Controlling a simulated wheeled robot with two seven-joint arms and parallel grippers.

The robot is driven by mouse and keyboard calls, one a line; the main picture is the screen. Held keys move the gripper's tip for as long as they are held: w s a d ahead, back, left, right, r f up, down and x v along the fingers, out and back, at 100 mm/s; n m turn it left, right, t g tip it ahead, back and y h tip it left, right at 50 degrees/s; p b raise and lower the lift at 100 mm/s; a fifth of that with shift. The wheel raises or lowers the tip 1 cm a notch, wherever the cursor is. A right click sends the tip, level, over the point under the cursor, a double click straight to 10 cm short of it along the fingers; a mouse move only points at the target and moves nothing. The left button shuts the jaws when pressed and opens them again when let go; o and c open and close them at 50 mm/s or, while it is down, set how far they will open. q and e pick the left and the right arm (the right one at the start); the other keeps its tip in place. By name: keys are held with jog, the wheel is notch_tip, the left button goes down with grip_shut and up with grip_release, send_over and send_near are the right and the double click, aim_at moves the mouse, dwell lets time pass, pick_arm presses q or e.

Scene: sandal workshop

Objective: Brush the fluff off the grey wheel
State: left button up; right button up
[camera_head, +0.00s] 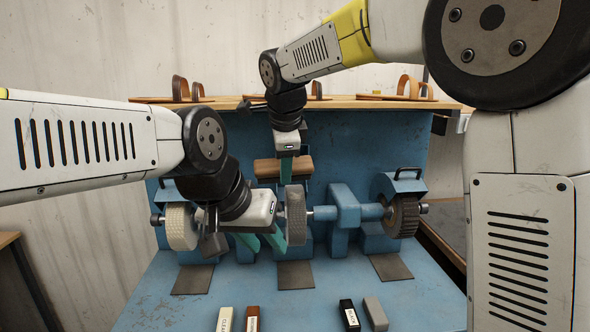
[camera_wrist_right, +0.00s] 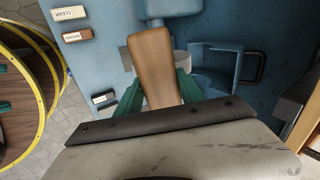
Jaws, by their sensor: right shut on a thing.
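The grey wheel (camera_head: 296,215) is the middle wheel on the blue machine's shaft; I cannot make out fluff on it. My right gripper (camera_head: 286,168) is shut on a brown wooden block (camera_head: 265,169), apparently the brush, behind and above the grey wheel. The right wrist view shows the brush (camera_wrist_right: 153,65) between the teal fingers of that gripper (camera_wrist_right: 158,97). Its bristles are hidden, and I cannot tell whether it touches the wheel. My left gripper (camera_head: 261,241) is low, just left of the grey wheel, its teal fingers apart with nothing visible between them.
A cream wheel (camera_head: 181,228) stands at left, partly behind my left gripper, and a dark brown wheel (camera_head: 404,216) at right. Several small bars, including a white one (camera_head: 224,319) and a black one (camera_head: 349,315), lie at the front. Sandal parts (camera_head: 413,88) rest on the shelf.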

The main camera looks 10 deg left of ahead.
dwell(0.4)
jog(key=d+x, duration=0.1)
jog(key=x, duration=0.6)
jog(key=shift+a, duration=0.3)
jog(key=shift+x, duration=1.05)
dwell(0.5)
jog(key=shift+d, duration=0.1)
jog(key=shift+w+d+r, duration=0.1)
jog(key=shift+w+d, duration=0.1)
jog(key=shift+d, duration=0.55)
jog(key=shift+w+d, duration=0.2)
jog(key=shift+d, duration=0.55)
jog(key=a, duration=0.1)
jog(key=s+a, duration=0.1)
jog(key=a, duration=0.1)
jog(key=shift+a, duration=0.1)
dwell(0.3)
